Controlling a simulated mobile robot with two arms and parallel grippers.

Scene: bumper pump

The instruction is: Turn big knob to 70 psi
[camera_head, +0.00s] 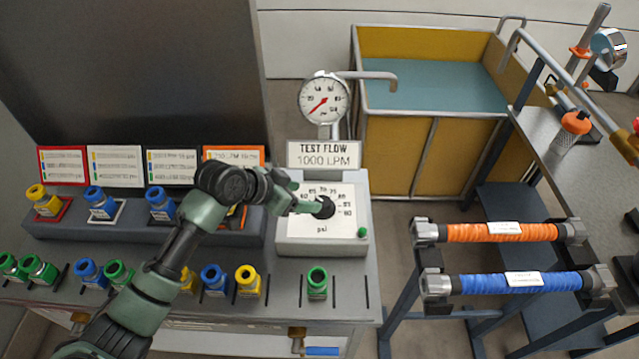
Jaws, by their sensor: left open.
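The big black knob (326,208) sits on the face of a pale control box (325,247) at the right end of the grey bench. A psi number scale (327,189) curves around its upper side; I cannot tell its setting, as the pointer is not clear. My left gripper (314,206) reaches in from the left with its fingers at the knob's left side. It is open; whether it touches the knob is unclear. The round pressure gauge (325,99) behind the box has a red needle toward the lower left. My right gripper is not in view.
A "TEST FLOW 1000 LPM" sign (324,155) stands behind the box. A green button (362,232) is at its lower right. Several coloured fittings (247,280) line the bench. A rack at right holds an orange hose (500,232) and a blue hose (520,284).

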